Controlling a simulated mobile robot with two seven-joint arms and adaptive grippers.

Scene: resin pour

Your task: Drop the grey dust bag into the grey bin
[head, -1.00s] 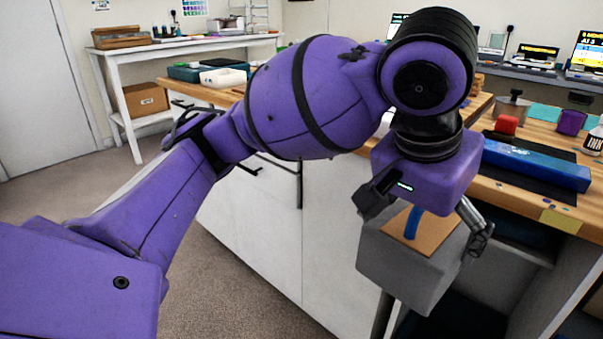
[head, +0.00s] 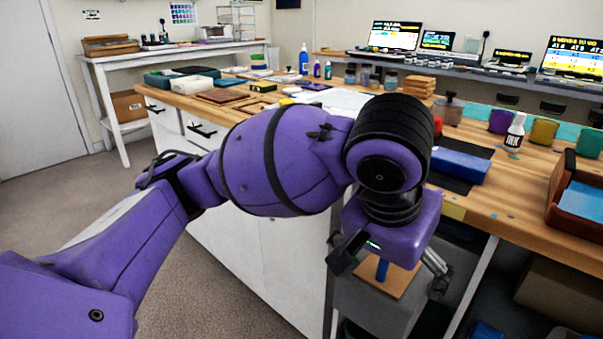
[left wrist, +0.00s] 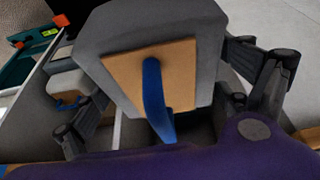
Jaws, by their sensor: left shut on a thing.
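The grey dust bag (head: 372,308) is a boxy grey block with a tan panel and a blue strap on top. My left gripper (head: 390,276) is shut on it, with one finger on either side, and holds it in front of the workbench. In the left wrist view the bag (left wrist: 207,55) fills the upper middle, its blue strap reaching toward the palm. The bag's underside is hidden. I cannot clearly make out the grey bin; a dark shape shows partly below the bag. My right gripper is not in view.
The workbench (head: 478,212) holds a blue block (head: 460,166), an ink bottle (head: 515,133), several coloured cups and a wooden tray (head: 560,212) at right. Open shelving with a cardboard box (head: 560,290) lies below its right part. Floor (head: 190,275) is clear at left.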

